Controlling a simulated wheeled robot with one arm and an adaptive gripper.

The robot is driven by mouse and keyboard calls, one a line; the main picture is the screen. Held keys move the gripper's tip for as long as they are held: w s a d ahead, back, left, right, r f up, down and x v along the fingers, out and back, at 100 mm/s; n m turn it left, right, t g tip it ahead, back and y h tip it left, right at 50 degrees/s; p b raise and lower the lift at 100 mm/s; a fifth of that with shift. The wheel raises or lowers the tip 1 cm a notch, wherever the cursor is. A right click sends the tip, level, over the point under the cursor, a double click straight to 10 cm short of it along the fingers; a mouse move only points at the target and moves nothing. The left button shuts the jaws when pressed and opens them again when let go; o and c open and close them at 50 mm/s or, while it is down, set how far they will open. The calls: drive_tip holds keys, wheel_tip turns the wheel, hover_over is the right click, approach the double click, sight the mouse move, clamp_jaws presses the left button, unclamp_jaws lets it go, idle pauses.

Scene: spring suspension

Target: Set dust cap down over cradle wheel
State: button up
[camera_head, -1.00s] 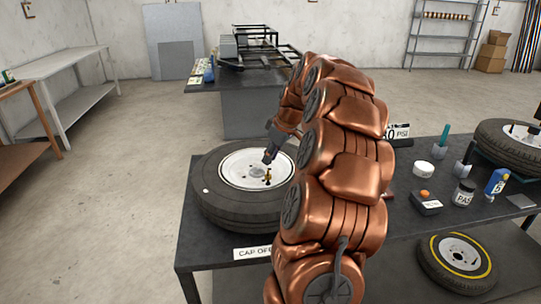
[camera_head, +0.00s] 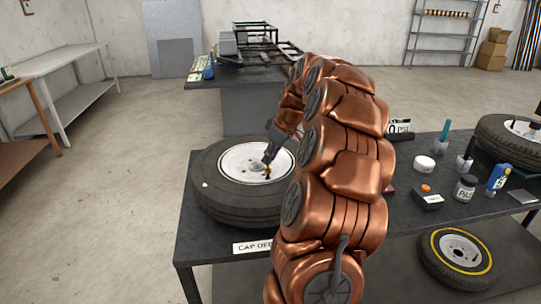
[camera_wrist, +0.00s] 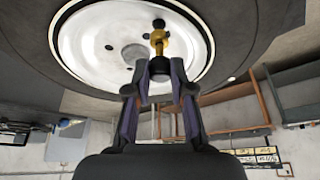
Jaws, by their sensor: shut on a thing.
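The wheel (camera_head: 215,205), a dark tyre with a white rim, lies flat on the dark table at the left of the head view. A brass-coloured stem-like piece (camera_head: 267,171) stands on the rim. My gripper (camera_head: 268,162) is just above it, pointing down. In the wrist view my gripper (camera_wrist: 160,72) is shut on a small dark piece, likely the dust cap, mostly hidden between the fingertips. The brass piece (camera_wrist: 159,42) is right beyond the tips, in line with them. I cannot tell whether the held piece touches it.
A second wheel (camera_head: 500,138) sits on a stand at the right end of the table. A white puck (camera_head: 424,163), a small box with an orange button (camera_head: 427,202), a jar (camera_head: 465,188) and a blue bottle (camera_head: 497,178) stand there. A yellow-striped wheel (camera_head: 458,281) is below.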

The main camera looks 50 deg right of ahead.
drive_tip(key=shift+f+b, duration=0.75)
drive_tip(key=shift+f, duration=0.4)
drive_tip(key=o, duration=0.9)
drive_tip(key=shift+r, duration=0.1)
drive_tip(key=shift+r+p, duration=0.45)
drive_tip(key=shift+r, duration=2.9)
